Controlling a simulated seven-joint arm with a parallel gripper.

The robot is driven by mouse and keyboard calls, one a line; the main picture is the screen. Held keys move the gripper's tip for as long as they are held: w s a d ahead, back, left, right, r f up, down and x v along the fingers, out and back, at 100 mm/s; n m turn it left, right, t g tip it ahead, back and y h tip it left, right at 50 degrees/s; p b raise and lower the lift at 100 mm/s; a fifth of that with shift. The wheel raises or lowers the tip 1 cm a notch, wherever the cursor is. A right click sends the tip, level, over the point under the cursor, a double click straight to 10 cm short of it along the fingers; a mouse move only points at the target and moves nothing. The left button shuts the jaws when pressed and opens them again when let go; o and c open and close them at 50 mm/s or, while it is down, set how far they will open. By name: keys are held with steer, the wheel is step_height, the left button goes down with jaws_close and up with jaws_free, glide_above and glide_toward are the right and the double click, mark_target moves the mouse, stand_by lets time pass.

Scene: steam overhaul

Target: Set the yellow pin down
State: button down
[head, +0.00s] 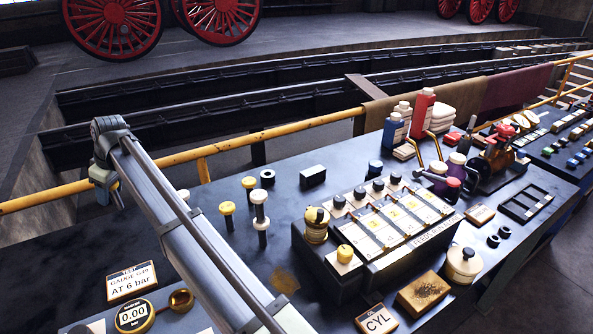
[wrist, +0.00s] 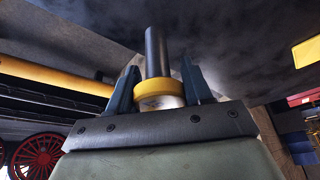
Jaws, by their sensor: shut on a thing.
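In the wrist view, my gripper (wrist: 160,66) has its two blue fingers on either side of the yellow pin (wrist: 165,87). The yellow head sits between the fingers with a pale part beneath it, and the dark shank points away from the gripper. I cannot make out the held pin clearly there. Other yellow-topped pins (head: 227,209) and white-topped pins (head: 262,224) stand upright on the dark bench (head: 330,163).
A yellow rail (head: 280,130) runs along the far edge. A gauge (head: 134,317) sits at front left.

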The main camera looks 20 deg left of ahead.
steer(key=w+d+m+t, duration=0.2)
steer(key=w+d+m, duration=0.4)
steer(key=w+d, duration=3.3)
steer(key=w+d+m+t, duration=0.1)
steer(key=w+d, duration=0.4)
steer(key=d, duration=0.3)
steer(key=w+d+m, duration=0.1)
steer(key=w+d, duration=0.4)
steer(key=d, duration=0.3)
steer(key=shift+h, duration=0.3)
steer(key=shift+s+d+f, duration=0.1)
steer(key=shift+d+f, duration=0.05)
steer(key=shift+f, duration=4.7)
steer(key=shift+f, duration=0.1)
steer(key=shift+c, duration=2.4)
jaws_free()
